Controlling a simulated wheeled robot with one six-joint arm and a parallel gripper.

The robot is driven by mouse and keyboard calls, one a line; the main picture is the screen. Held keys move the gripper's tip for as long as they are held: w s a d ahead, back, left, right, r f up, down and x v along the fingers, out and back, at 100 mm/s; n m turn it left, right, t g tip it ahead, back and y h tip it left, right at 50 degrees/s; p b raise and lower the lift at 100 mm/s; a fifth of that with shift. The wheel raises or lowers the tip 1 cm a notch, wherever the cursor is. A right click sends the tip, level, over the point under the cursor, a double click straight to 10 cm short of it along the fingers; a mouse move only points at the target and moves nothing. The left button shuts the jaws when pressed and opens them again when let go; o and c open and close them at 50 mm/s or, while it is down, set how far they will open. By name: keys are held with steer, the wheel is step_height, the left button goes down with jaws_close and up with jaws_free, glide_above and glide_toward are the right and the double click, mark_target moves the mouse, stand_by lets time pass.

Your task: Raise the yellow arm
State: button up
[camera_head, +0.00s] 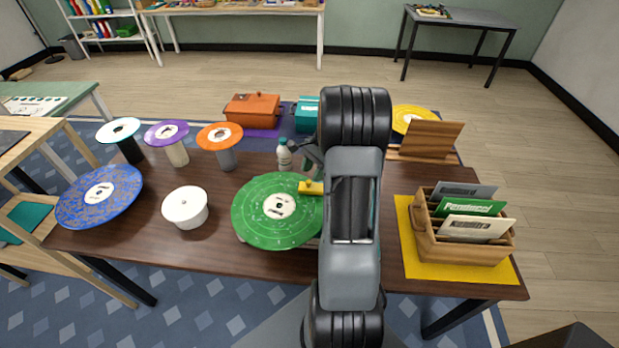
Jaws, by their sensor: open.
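The yellow arm (310,187) is a small bar at the right edge of the large green disc (262,222). The disc has a pale round label at its centre. The arm looks low over the disc; I cannot tell whether it touches it. The right end of the yellow arm is hidden behind my own arm. My gripper (313,158) shows just beyond the yellow arm, partly hidden by my arm links. It is open, with nothing seen between its fingers.
A small white bottle (284,155) stands close left of my gripper. A white round pot (185,207), a blue disc (100,196) and several disc-topped stands are on the left. A wooden file box (459,243) stands on a yellow mat at right. An orange box (252,110) is at the back.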

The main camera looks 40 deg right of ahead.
steer(key=shift+x, duration=1.5)
jaws_close()
